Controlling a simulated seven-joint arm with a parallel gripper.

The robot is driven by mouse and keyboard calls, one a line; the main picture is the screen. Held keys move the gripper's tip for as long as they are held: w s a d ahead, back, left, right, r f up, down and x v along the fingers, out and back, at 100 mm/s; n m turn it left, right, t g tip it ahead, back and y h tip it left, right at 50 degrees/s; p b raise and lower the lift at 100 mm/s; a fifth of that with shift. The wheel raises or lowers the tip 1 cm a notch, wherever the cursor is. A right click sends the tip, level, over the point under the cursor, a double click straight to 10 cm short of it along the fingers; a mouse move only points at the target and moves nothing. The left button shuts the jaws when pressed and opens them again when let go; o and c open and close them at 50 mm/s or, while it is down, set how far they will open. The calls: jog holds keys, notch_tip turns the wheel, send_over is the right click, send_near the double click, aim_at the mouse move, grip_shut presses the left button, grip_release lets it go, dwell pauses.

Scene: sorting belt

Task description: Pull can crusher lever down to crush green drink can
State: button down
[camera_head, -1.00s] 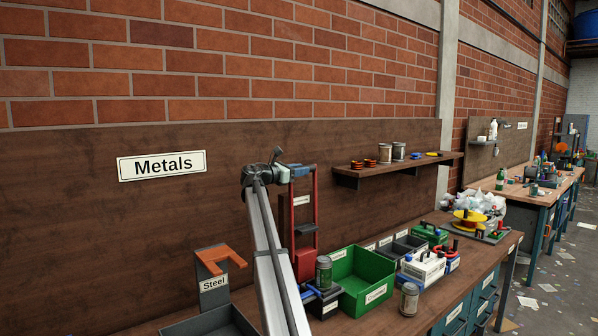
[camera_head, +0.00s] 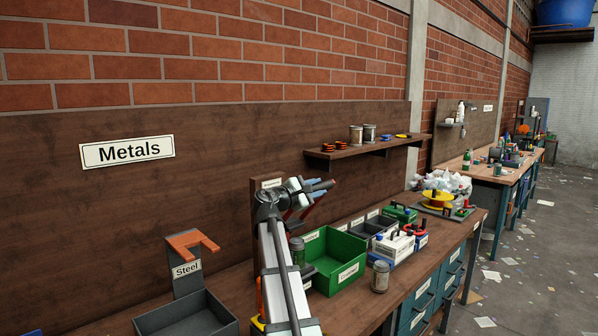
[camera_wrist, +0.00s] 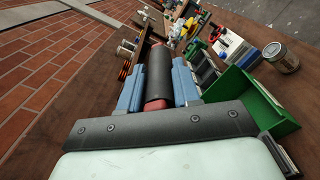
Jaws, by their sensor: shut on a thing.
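The can crusher's back plate (camera_head: 265,182) stands against the board, mostly hidden behind my arm. Its red lever (camera_head: 308,210) now slants out from the plate. My gripper (camera_head: 322,187) is at the lever's end. In the wrist view, my blue fingers lie on both sides of the lever's black grip (camera_wrist: 159,78) and are shut on it, with red showing at its near end. A grey-green can (camera_head: 297,252) shows partly behind my arm, beside the green bin. I cannot tell whether it is the drink can; the crusher's pressing space is hidden.
The green bin (camera_head: 350,273) is just right of my arm, with a silver can (camera_head: 380,276) in front. A grey tray (camera_head: 190,318) and the Steel stand (camera_head: 184,281) are on the left. A shelf (camera_head: 365,151) with cans and spools hangs behind to the right.

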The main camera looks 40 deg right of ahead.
jog(key=s+f+m, duration=0.3)
jog(key=s+f, duration=0.5)
jog(key=f, duration=0.2)
jog(key=shift+s+f, duration=0.3)
jog(key=shift+f, duration=0.05)
jog(key=c, duration=0.8)
grip_release()
jog(key=a, duration=1.3)
jog(key=shift+a, duration=0.35)
